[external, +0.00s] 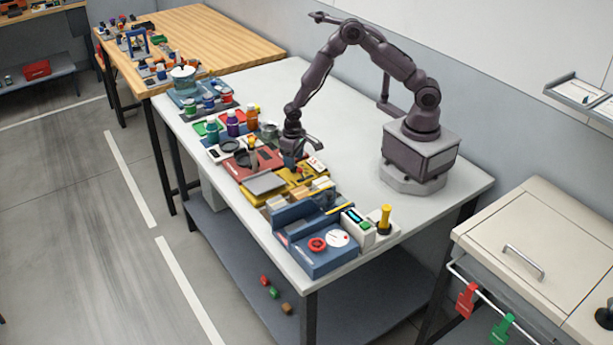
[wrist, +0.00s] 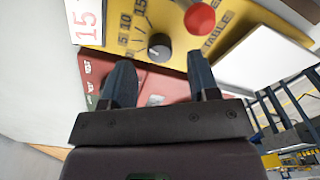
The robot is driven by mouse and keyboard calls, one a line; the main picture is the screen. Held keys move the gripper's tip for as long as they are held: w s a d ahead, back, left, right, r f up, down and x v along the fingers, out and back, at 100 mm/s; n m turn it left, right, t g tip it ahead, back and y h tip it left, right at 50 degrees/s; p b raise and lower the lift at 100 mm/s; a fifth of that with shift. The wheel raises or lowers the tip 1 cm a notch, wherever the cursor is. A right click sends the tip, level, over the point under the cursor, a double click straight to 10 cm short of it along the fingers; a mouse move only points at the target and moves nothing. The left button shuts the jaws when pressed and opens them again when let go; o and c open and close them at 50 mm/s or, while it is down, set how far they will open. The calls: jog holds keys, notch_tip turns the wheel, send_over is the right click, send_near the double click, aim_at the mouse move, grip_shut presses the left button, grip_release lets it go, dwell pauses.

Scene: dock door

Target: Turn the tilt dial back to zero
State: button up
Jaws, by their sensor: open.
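The tilt dial (wrist: 160,46) is a small dark round knob on a yellow panel (wrist: 140,14). Printed marks and the numbers 5, 10 and 15 curve around one side of it. Its pointer is too small to read for certain. My gripper (wrist: 158,66) is open, with one dark finger on each side just short of the dial and nothing between them. In the external view my gripper (external: 292,158) hangs low over the back edge of the yellow unit (external: 284,196), and the dial itself is hard to make out there.
A red button (wrist: 200,17) sits close beside the dial. A blue unit (external: 322,262) stands at the near end. The table is clear before my base.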

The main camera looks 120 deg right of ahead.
jog(key=shift+f, duration=1.65)
jog(key=c, duration=0.9)
jog(key=shift+n, duration=0.3)
jog(key=n, duration=1.1)
jog(key=shift+n, duration=0.3)
